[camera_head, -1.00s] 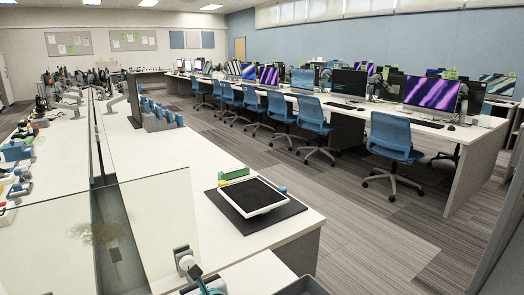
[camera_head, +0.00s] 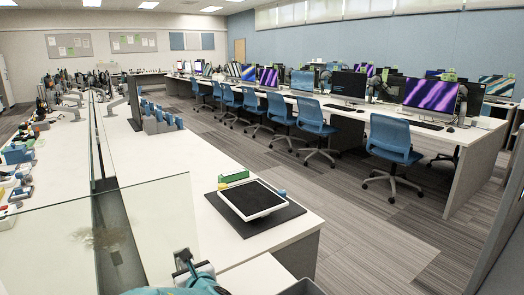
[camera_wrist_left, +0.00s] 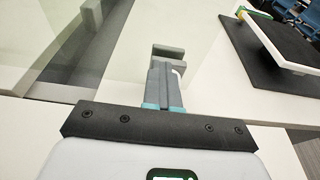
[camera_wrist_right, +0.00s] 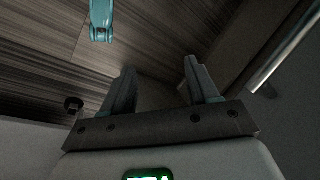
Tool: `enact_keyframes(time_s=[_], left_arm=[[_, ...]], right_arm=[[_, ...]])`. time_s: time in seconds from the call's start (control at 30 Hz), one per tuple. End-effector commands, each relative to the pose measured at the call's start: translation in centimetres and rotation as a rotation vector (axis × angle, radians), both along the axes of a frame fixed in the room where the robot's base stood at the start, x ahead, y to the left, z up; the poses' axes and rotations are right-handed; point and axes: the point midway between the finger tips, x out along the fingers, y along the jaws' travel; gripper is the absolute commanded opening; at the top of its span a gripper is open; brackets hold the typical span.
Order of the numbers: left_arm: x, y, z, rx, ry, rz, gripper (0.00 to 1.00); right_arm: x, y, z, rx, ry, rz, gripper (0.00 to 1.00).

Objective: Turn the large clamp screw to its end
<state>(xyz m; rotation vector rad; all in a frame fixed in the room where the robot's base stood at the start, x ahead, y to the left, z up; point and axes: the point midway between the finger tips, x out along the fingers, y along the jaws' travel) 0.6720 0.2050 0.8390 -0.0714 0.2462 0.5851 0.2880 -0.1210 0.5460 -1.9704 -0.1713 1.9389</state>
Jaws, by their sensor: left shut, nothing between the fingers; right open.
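No large clamp screw can be made out clearly. My right gripper (camera_wrist_right: 160,82) shows only in its wrist view, with its fingers apart and nothing between them.
Glass panels (camera_head: 150,225) stand along the desk at left. Blue chairs (camera_head: 390,140) line the far desks. Striped floor (camera_wrist_right: 40,50) lies below the right gripper.

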Motion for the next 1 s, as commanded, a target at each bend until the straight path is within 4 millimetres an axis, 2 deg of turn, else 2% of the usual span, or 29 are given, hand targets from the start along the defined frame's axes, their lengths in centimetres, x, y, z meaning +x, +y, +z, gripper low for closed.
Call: enact_keyframes(time_s=[0.03,0.67,1.0], left_arm=[[0.2,0.6,0.5,0.002,-0.014,0.011,0.0],[0.3,0.6,0.2,0.004,-0.018,0.015,0.0],[0.6,-0.3,-0.1,0.0,-0.008,0.006,0.0]], right_arm=[[0.0,0.0,0.0,0.0,0.0,0.0,0.59],[0.0,0.0,-0.4,0.0,0.0,0.0,0.59],[0.0,0.0,-1.2,0.0,0.0,0.0,0.59]])
